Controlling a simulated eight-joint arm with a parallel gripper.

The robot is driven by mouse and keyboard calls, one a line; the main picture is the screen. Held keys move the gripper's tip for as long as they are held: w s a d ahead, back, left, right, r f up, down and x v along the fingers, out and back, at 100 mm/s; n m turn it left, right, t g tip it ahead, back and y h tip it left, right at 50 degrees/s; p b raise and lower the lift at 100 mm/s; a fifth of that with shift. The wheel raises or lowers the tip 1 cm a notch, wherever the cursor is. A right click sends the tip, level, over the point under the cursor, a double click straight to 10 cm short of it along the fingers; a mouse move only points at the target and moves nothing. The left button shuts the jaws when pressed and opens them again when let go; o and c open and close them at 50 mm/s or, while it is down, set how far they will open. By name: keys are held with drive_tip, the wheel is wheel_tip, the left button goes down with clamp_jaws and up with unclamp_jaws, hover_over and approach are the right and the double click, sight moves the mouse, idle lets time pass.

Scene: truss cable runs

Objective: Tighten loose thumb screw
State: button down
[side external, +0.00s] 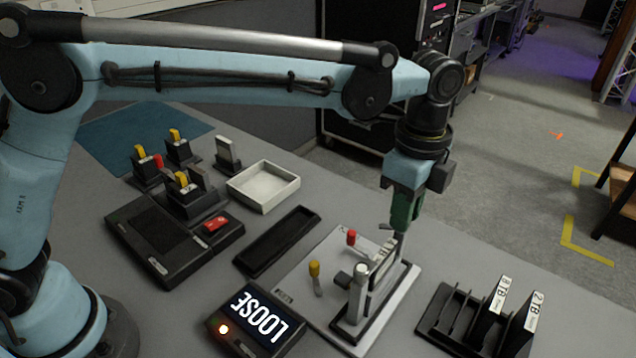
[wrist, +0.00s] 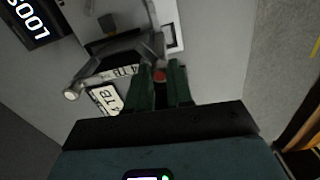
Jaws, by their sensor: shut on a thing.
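My gripper (side external: 402,228) points straight down at the far right end of a metal fixture (side external: 410,280) on a pale plate. Its green fingers (wrist: 162,88) are shut on the thumb screw, which they mostly hide. A small red part (wrist: 159,75) shows between the fingertips in the wrist view. The fixture has a crossbar with a round pale end (side external: 361,270), also in the wrist view (wrist: 72,95). Labelled drives (wrist: 108,97) sit by it. A display box (side external: 257,318) reads "LOOSE" beside a lit orange light.
A red-knobbed lever (side external: 351,238) and a yellow-knobbed lever (side external: 314,270) stand close to the fixture. A rack (side external: 450,318) with labelled drives stands to the right. An empty black tray (side external: 278,242) and a white bin (side external: 263,186) lie to the left.

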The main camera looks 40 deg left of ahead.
drive_tip(key=n, duration=1.1)
drive_tip(key=shift+n, duration=0.3)
idle(0.5)
drive_tip(key=c, duration=1)
unclamp_jaws()
drive_tip(key=shift+r, duration=0.1)
wheel_tip(320, 180, up, 12)
